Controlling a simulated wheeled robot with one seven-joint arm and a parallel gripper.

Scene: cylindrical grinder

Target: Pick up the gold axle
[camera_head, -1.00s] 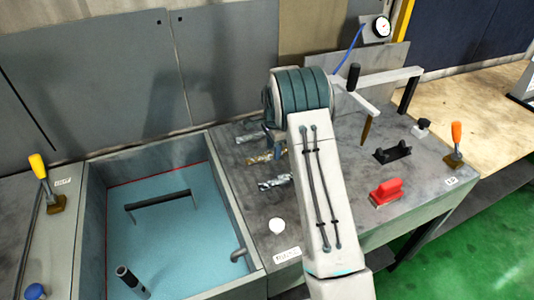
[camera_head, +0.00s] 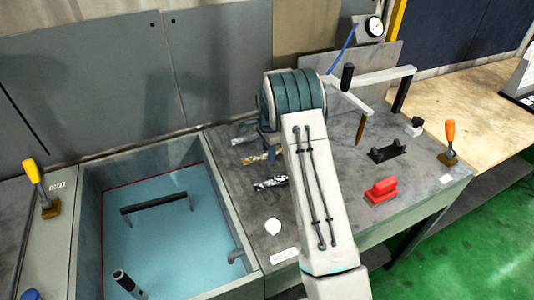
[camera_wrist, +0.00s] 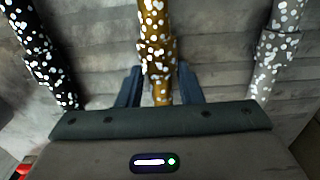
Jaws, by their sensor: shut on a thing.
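The gold axle (camera_wrist: 156,35) runs down the middle of the wrist view, speckled with white spots. My gripper (camera_wrist: 160,88) has its two dark fingers on either side of the axle and is shut on it. Whether the gold axle is lifted cannot be told.
A tank of blue liquid (camera_head: 160,235) is left of the bench (camera_head: 330,165). On the bench are a red block (camera_head: 381,190), a black holder (camera_head: 390,150) and an orange-handled clamp (camera_head: 450,140). A dial gauge (camera_head: 374,26) stands at the back.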

